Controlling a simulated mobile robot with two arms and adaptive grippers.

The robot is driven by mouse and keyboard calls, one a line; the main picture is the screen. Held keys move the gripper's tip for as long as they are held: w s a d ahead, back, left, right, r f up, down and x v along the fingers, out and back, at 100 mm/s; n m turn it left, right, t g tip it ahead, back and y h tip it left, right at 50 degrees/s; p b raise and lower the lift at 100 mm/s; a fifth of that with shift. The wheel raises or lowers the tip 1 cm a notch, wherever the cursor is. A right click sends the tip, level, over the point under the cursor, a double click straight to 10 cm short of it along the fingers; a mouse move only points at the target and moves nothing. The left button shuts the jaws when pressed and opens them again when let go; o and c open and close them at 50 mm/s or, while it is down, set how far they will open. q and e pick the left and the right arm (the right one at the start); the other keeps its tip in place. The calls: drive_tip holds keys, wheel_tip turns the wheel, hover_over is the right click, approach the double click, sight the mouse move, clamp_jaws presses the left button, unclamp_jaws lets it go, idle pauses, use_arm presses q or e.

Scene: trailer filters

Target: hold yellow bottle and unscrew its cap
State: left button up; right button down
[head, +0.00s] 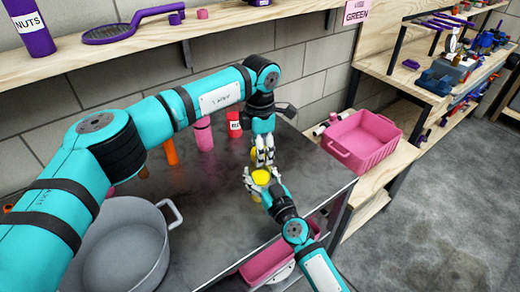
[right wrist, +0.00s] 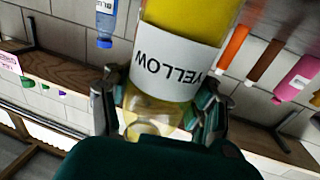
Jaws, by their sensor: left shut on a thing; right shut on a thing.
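The yellow bottle (head: 261,177) is over the right part of the dark tabletop. My right gripper (head: 260,187) comes in from the lower right and is shut around the bottle. In the right wrist view the bottle (right wrist: 185,28) fills the upper middle, its YELLOW label upside down, with the fingers of my right gripper (right wrist: 160,110) on both sides. My left gripper (head: 262,160) reaches down from above, fingers closed together right over the bottle's top. The cap is hidden among the left fingertips, and I cannot make it out clearly.
A large grey pot (head: 125,250) stands at the lower left of the table (head: 215,225). A pink bottle (head: 203,135), an orange bottle (head: 170,152) and a red container (head: 234,124) stand by the wall. A pink bin (head: 362,140) sits on the wooden shelf at right.

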use_arm(q)
drive_tip(key=n, duration=0.4)
drive_tip(key=shift+n, duration=0.4)
drive_tip(key=n, duration=0.4)
drive_tip(key=shift+n, duration=0.3)
drive_tip(key=n, duration=0.6)
drive_tip(key=shift+n, duration=0.4)
drive_tip(key=n, duration=0.6)
drive_tip(key=shift+n, duration=0.4)
drive_tip(key=n, duration=0.7)
drive_tip(key=shift+r, duration=0.1)
drive_tip(key=shift+w, duration=0.1)
drive_tip(key=shift+r, duration=1.1)
